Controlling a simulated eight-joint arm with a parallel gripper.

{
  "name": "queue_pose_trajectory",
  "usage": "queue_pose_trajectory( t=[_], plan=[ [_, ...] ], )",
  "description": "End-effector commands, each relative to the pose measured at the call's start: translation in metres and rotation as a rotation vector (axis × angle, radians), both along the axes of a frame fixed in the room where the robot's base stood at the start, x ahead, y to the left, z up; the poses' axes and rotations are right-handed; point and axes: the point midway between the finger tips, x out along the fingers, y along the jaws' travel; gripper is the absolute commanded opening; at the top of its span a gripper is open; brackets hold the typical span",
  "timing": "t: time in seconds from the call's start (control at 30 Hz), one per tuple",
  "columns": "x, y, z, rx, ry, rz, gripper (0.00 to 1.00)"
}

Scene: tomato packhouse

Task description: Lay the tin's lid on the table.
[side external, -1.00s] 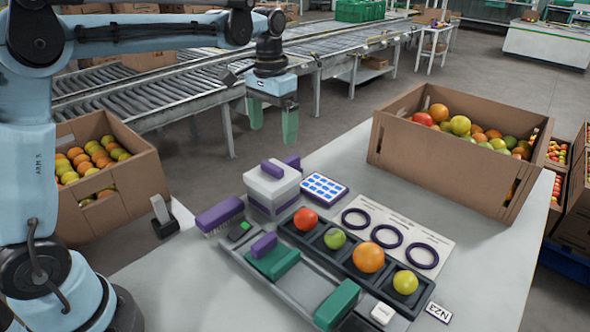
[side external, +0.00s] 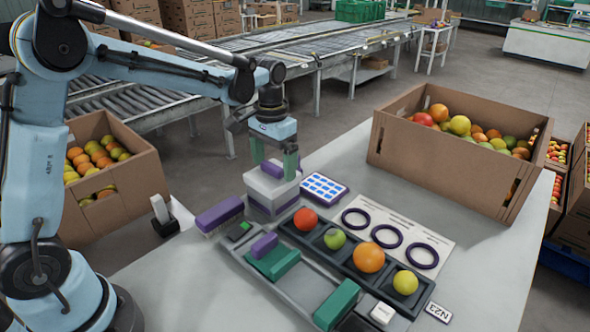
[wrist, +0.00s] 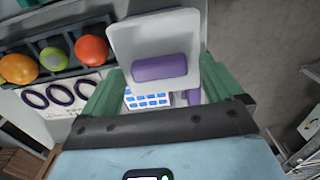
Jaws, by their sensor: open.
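My gripper (side external: 275,165) is open, with green fingers pointing down at the lid. In the wrist view the handle appears between the two fingers. In the side view the fingers partly hide the handle, and I cannot tell whether they touch the lid.
A black tray (side external: 385,283) holds tomatoes and an orange fruit beside the tin. A purple brush (side external: 219,214) lies left of it, a blue-and-white card (side external: 324,188) right. A cardboard box (side external: 440,165) of fruit stands at the back. The table's right side (side external: 500,250) is clear.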

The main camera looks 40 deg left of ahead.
Motion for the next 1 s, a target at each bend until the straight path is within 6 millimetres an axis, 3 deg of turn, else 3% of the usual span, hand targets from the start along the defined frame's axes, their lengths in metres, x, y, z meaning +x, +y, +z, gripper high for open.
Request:
queue_pose_trajectory(
  t=[0.13, 0.5, 0.57, 0.83, 1.0],
  plan=[
    [0.0, 0.0, 0.0, 0.0, 0.0, 0.0, 0.91],
    [0.0, 0.0, 0.001, 0.0, 0.0, 0.0, 0.34],
    [0.0, 0.0, 0.001, 0.0, 0.0, 0.0, 0.27],
    [0.0, 0.0, 0.003, 0.0, 0.0, 0.0, 0.27],
    [0.0, 0.0, 0.015, 0.0, 0.001, 0.0, 0.27]
  ],
)
